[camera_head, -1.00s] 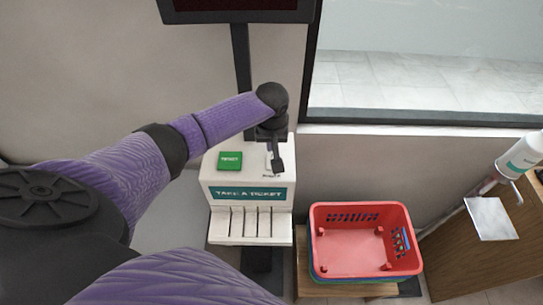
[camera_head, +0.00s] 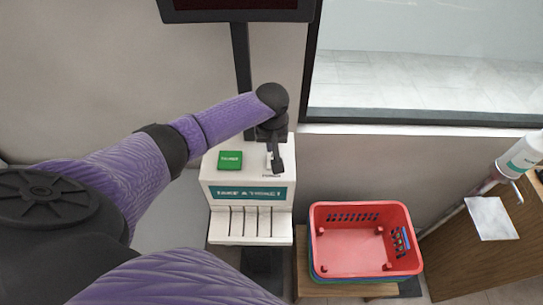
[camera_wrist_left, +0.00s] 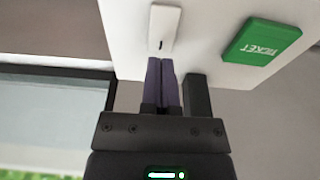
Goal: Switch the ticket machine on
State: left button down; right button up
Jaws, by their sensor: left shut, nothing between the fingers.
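The ticket machine (camera_head: 247,178) is a white box with a teal "TAKE A TICKET" sign on its front. A green ticket button (camera_head: 230,160) sits on its top at the left; it also shows in the left wrist view (camera_wrist_left: 262,41). A small white rocker switch (camera_wrist_left: 164,28) with a dark mark is on the same face. My left gripper (camera_head: 278,168) is over the right part of the top and partly hides the switch in the head view. In the left wrist view its shut, empty fingers (camera_wrist_left: 161,62) point at the switch's near end. I cannot tell whether they touch it.
A red basket (camera_head: 361,209) stands on a low wooden stand right of the machine. A dark screen (camera_head: 237,10) on a pole rises behind it. A window (camera_head: 430,80) is at the upper right. A wooden counter with a white bottle (camera_head: 520,155) is at the far right.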

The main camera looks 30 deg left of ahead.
aim_at(272, 157)
pick_arm(q)
jog(key=shift+f+b, duration=0.6)
jog(key=shift+f, duration=0.45)
dwell(0.4)
notch_tip(272, 157, up, 7)
jog(key=p, duration=0.8)
jog(key=shift+r, duration=0.15)
jog(key=shift+f, duration=0.2)
